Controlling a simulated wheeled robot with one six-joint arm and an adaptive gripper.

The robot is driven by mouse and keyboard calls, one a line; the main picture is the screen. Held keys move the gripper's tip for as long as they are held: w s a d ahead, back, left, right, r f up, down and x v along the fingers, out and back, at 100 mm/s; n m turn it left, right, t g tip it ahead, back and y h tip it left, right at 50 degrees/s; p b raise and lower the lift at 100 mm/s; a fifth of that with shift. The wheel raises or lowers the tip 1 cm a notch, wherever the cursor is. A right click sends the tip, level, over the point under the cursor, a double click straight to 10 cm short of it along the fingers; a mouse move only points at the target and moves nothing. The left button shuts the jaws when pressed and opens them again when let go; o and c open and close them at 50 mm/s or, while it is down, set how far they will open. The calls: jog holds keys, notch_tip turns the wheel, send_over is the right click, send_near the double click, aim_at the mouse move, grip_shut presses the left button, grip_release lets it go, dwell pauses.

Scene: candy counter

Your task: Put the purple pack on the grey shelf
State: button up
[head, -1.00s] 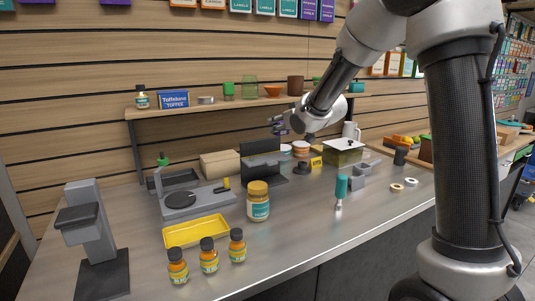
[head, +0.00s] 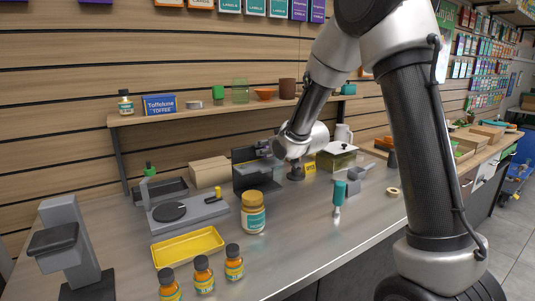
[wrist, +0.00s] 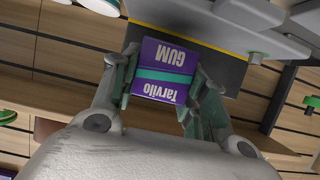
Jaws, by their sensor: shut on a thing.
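My gripper (wrist: 158,95) is shut on the purple pack (wrist: 165,72), a small box with a teal band and the words "Tarvilo GUM", upside down in the wrist view. In the head view my gripper (head: 265,149) is at the upper part of a dark grey stand, which I take to be the grey shelf (head: 243,172). The pack cannot be made out there. A dark grey panel with a yellow edge (wrist: 225,68) lies behind the pack in the wrist view. I cannot tell whether the pack touches it.
A cardboard box (head: 209,171) and a grey scale (head: 190,212) stand left of the stand. A yellow-lidded jar (head: 253,213) is in front. A wooden wall shelf (head: 215,111) with small goods runs above.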

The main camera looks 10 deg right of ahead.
jog(key=shift+f, duration=1)
jog(key=shift+f, duration=0.1)
jog(key=o, duration=1)
jog(key=shift+o, duration=0.2)
jog(key=shift+s, duration=0.1)
jog(key=s+d+r+m+g+h, duration=0.1)
jog(key=s+d+r, duration=0.25)
jog(key=s, duration=0.35)
jog(key=s+d+r+g+h, duration=0.1)
jog(key=s+d+r, duration=0.1)
jog(key=s+d, duration=0.45)
jog(key=s+d+r+m+g+h, duration=0.1)
jog(key=s+d+r+h, duration=0.1)
jog(key=s, duration=0.6)
jog(key=s+d+m+g, duration=0.1)
jog(key=s+d+g, duration=0.2)
jog(key=s, duration=1.9)
jog(key=g, duration=0.2)
jog(key=shift+s+m+g, duration=0.2)
jog(key=shift+m+g, duration=0.1)
